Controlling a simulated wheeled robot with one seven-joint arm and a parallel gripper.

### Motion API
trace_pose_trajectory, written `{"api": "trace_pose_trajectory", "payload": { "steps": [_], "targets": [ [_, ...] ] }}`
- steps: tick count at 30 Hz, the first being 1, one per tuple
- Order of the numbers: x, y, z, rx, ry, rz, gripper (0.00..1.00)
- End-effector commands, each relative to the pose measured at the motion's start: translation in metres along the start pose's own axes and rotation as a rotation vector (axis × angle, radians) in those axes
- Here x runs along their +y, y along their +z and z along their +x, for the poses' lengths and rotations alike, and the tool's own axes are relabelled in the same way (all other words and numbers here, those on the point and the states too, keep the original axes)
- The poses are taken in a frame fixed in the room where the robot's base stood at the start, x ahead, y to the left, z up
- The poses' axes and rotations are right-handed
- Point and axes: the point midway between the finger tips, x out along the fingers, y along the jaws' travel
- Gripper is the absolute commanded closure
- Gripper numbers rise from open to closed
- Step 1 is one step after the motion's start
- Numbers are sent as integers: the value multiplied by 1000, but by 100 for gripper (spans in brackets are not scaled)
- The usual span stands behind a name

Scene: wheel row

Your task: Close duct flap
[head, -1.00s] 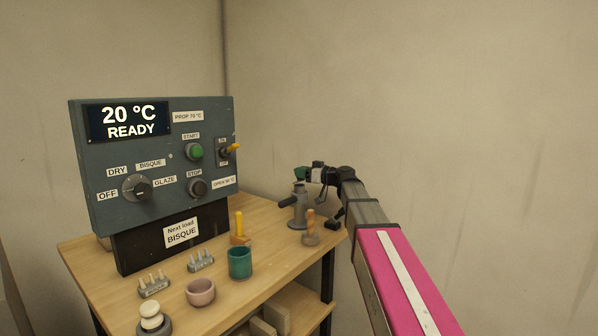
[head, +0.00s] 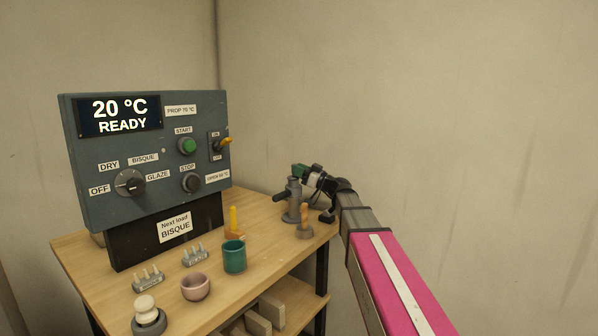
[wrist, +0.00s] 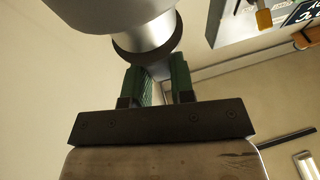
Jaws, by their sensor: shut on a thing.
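The grey metal duct fitting (head: 293,208) stands upright at the back right of the wooden table, with a short dark-ended handle (head: 279,197) pointing left. My gripper (head: 298,172) is at the top of this fitting, coming from the right. In the wrist view, its green fingers (wrist: 161,82) are shut on a small grey part just below a pale grey cylinder (wrist: 150,18) with a dark ring (wrist: 148,47). This part seems to belong to the duct flap, but the fingers and ring hide most of it. The flap's angle cannot be told.
A control panel (head: 140,205) reading 20 °C READY stands at left. A wooden-handled tool (head: 304,218) stands close in front of the duct. A green cup (head: 234,256), a pink bowl (head: 195,287) and small holders are on the table (head: 262,260).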

Motion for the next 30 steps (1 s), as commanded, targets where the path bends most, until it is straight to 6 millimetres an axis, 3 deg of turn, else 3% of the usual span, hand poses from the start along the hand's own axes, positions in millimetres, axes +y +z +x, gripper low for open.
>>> {"api": "trace_pose_trajectory", "payload": {
  "steps": [2,3,5,6,17,30],
  "targets": [
    [0,0,0,-2,1,0,100],
    [0,0,0,-2,1,0,74],
    [0,0,0,-2,1,0,54],
    [0,0,0,-2,0,0,52],
    [0,0,-6,-2,1,0,52],
    [-1,0,-81,-2,2,0,52]
  ]
}}
